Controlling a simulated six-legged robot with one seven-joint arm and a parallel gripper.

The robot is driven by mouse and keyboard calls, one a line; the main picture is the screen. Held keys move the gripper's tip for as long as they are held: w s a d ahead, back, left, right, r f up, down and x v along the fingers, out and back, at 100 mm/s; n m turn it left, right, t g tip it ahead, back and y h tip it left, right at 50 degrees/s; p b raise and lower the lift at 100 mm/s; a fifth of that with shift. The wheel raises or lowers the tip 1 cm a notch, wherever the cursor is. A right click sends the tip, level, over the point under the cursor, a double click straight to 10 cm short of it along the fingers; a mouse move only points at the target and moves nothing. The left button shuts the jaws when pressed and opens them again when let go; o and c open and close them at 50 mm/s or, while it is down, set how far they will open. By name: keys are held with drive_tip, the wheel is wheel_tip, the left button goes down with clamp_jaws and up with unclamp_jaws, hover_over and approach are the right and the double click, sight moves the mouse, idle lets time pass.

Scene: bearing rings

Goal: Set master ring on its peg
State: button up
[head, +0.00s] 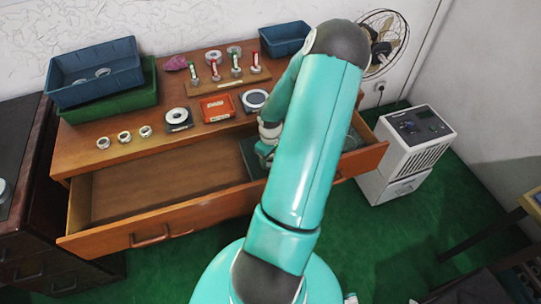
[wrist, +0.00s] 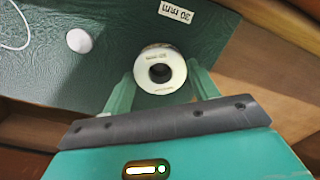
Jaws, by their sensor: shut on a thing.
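The master ring (wrist: 148,82), a pale ring with a dark hole and small markings on its face, sits between my gripper's two green fingers in the wrist view. My gripper (wrist: 161,88) is shut on it. Below it is a dark green panel (wrist: 110,75) that lies in the open drawer. A white round-topped peg (wrist: 80,41) stands on the panel, left of the ring and apart from it. A label reading "30 mm" (wrist: 175,12) is on the panel above the ring. In the head view my arm mostly hides my gripper (head: 266,148), and the ring is not visible there.
The open wooden drawer (head: 150,190) is bare on its left side. A thin white loop (wrist: 22,38) lies on the panel.

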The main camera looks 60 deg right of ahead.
drive_tip(key=shift+f, duration=0.2)
drive_tip(key=shift+f, duration=0.35)
drive_tip(key=shift+f, duration=0.1)
drive_tip(key=o, duration=1.3)
drive_tip(key=shift+f, duration=0.1)
drive_tip(key=shift+c, duration=0.2)
wheel_tip(320, 180, up, 14)
